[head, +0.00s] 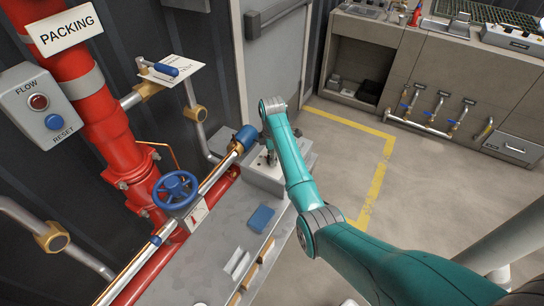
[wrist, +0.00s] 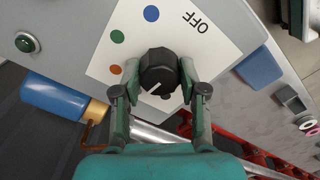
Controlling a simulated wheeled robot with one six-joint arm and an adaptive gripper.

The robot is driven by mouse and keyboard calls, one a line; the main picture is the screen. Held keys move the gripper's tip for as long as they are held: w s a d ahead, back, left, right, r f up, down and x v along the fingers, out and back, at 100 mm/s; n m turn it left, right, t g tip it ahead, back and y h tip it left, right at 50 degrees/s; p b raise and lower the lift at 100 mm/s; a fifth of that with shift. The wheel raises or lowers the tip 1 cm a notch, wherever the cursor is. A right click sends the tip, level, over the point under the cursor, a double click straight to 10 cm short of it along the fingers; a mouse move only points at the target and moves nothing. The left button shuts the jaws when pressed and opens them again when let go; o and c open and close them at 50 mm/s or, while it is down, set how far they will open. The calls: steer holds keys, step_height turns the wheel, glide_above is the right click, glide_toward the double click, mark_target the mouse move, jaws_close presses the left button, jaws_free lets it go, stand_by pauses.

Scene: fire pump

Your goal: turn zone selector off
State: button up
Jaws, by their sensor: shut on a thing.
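The zone selector is a black round knob (wrist: 158,70) on a white label plate (wrist: 185,50) in the wrist view. A short white mark on it points to the lower left in that view, away from the printed word OFF (wrist: 198,22). An orange dot (wrist: 115,69), a green dot (wrist: 117,36) and a blue dot (wrist: 151,13) also ring the knob. My gripper (wrist: 158,82) has a finger on each side of the knob and is shut on it. In the head view my gripper (head: 270,152) reaches down to the grey box (head: 265,175); my arm hides much there.
A blue-ended pipe (head: 243,138) runs close beside my gripper. A blue handwheel (head: 175,190) and a red riser pipe (head: 115,130) stand left. A green button (wrist: 27,43) is on the panel. Open floor (head: 345,135) lies right of the bench.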

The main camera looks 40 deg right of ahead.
steer(key=m, duration=0.8)
steer(key=shift+m, duration=0.4)
steer(key=m, duration=0.4)
steer(key=shift+m, duration=0.3)
steer(key=m, duration=1.2)
steer(key=shift+m, duration=0.3)
steer(key=m, duration=0.4)
steer(key=shift+m, duration=2.3)
